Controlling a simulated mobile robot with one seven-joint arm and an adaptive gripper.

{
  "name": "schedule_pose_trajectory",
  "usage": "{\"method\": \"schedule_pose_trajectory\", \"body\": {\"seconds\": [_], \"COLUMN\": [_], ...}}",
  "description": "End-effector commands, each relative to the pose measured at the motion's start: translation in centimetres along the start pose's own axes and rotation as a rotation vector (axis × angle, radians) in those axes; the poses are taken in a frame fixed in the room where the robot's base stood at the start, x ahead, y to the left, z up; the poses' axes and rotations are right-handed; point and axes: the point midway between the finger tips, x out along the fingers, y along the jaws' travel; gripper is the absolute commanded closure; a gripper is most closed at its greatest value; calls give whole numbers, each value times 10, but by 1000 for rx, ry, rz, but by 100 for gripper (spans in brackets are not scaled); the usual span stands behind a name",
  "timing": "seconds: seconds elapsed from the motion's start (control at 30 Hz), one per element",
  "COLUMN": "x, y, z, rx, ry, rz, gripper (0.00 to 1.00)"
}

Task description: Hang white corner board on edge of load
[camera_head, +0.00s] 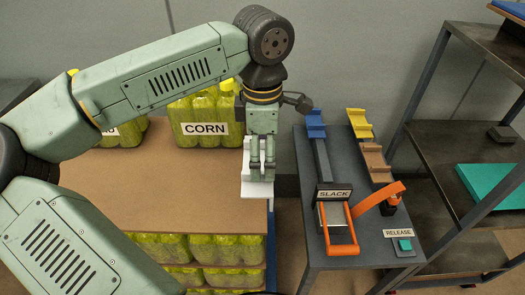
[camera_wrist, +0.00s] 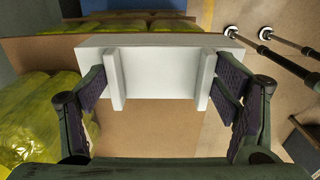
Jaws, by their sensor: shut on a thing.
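The white corner board (camera_head: 257,190) is at the right edge of the load's brown top sheet (camera_head: 170,186). My gripper (camera_head: 262,168) points down and is shut on the corner board. In the wrist view, the board (camera_wrist: 160,62) lies crosswise with two raised ribs, and the fingers of my gripper (camera_wrist: 162,86) press the ribs from outside. The brown sheet (camera_wrist: 150,130) shows beneath it. The board lies over or just above the load's edge; I cannot tell whether it touches. Its underside is hidden.
A CORN pack of yellow-green bottles (camera_head: 205,115) stands on the sheet behind my gripper. More packs (camera_head: 215,250) are under the sheet. To the right is a dark table (camera_head: 385,225) with a SLACK strap device (camera_head: 338,225) and a RELEASE button (camera_head: 405,244). A shelf rack (camera_head: 470,150) stands farther right.

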Motion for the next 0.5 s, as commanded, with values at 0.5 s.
{"method": "schedule_pose_trajectory", "body": {"seconds": [0.5], "x": [45], "y": [0], "z": [0], "rx": [1], "ry": [0], "rz": [0], "gripper": [47]}}
